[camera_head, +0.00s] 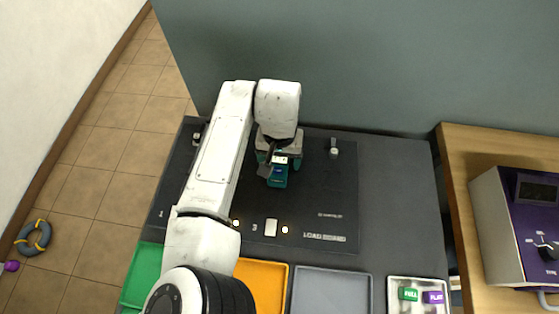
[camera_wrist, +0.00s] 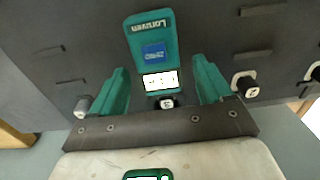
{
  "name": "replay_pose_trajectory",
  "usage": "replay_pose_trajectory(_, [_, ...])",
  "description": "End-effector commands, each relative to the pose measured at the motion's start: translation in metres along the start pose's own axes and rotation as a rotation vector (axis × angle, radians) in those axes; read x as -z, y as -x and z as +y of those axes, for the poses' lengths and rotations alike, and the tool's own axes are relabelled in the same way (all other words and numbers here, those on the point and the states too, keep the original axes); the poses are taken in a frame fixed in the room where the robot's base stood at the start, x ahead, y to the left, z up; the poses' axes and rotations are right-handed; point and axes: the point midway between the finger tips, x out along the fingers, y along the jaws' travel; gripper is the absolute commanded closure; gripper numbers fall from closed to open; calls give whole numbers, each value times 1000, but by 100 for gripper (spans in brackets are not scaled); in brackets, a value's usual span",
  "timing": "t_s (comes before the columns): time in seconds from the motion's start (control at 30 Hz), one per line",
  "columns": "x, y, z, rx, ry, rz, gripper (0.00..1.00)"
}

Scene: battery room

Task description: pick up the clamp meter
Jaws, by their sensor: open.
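My gripper (camera_wrist: 162,76) is open, with a gap on each side of the meter. In the head view my gripper (camera_head: 277,154) and arm hide part of the meter and board.
Green (camera_head: 142,268), orange (camera_head: 266,281) and grey (camera_head: 330,290) trays line the table's front. A metal tray (camera_head: 418,282) holds green and purple blocks. A post terminal (camera_head: 334,148) stands right of my gripper. A purple-fronted instrument (camera_head: 515,225) sits on the wooden bench at right.

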Motion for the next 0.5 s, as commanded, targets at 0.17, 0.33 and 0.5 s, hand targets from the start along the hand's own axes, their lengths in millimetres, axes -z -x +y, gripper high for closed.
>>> replay_pose_trajectory(0.17, [0, 0, 0, 0, 0, 0, 27])
replay_pose_trajectory(0.33, [0, 0, 0, 0, 0, 0, 43])
replay_pose_trajectory(0.5, [0, 0, 0, 0, 0, 0, 60])
